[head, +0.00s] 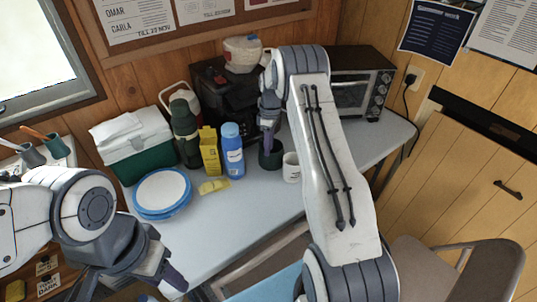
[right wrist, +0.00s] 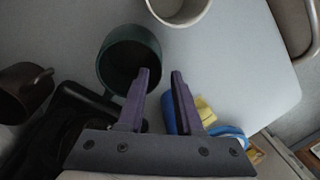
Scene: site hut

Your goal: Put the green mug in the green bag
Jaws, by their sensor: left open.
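The green mug (head: 270,158) stands upright on the table, left of a white mug, partly hidden by my right arm. In the right wrist view the green mug (right wrist: 118,52) is seen from above, dark inside. My right gripper (head: 266,143) is above it, fingers pointing down. In the right wrist view the gripper (right wrist: 160,72) is open, one finger overlapping the mug's opening and the other to the right of its rim; contact cannot be told. My left gripper (head: 130,280) is open and empty at the lower left, near the table's front edge. I see no green bag.
The white mug (head: 291,170) stands close by the green one. A blue bottle (head: 232,150), yellow carton (head: 209,152), green flask (head: 185,130), cooler (head: 150,165) and blue-rimmed plates (head: 161,194) stand to the left. A toaster oven (head: 352,95) is behind.

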